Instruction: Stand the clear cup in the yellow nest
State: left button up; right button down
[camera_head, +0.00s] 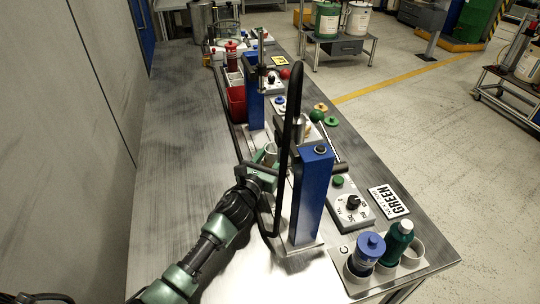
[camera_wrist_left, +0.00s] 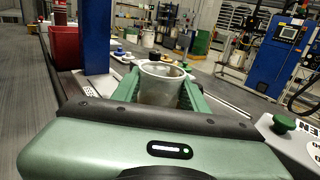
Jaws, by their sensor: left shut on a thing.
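My left gripper (camera_head: 264,165) is shut on the clear cup (camera_wrist_left: 162,84). The cup is upright between the two green fingers in the left wrist view, its rim above them. In the head view only a small part of the cup (camera_head: 271,149) shows, beside the near blue column (camera_head: 311,200). I cannot tell whether the cup touches anything below it. I cannot make out the yellow nest; a small yellow label (camera_head: 281,60) lies farther back on the bench. My right gripper is not in view.
A black hose loop (camera_head: 291,120) rises beside the near column, close to my gripper. A second blue column (camera_head: 254,95) and a red bin (camera_head: 236,104) stand beyond. A dial box (camera_head: 350,203) and a bottle holder (camera_head: 413,262) are at right. The bench's left side is clear.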

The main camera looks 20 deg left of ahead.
pick_arm(q)
jog(key=o, duration=1)
jog(key=shift+s+d, duration=0.1)
jog(key=shift+d, duration=0.05)
jog(key=o, duration=0.3)
jog(key=shift+s+d+r, duration=0.15)
jog(key=shift+d, duration=0.05)
jog(key=shift+a, duration=0.15)
jog(key=s, duration=0.7)
jog(key=s+a+b, duration=0.1)
jog(key=s, duration=0.2)
jog(key=shift+s+a, duration=0.1)
jog(key=shift+s, duration=0.8)
jog(key=shift+a, duration=0.1)
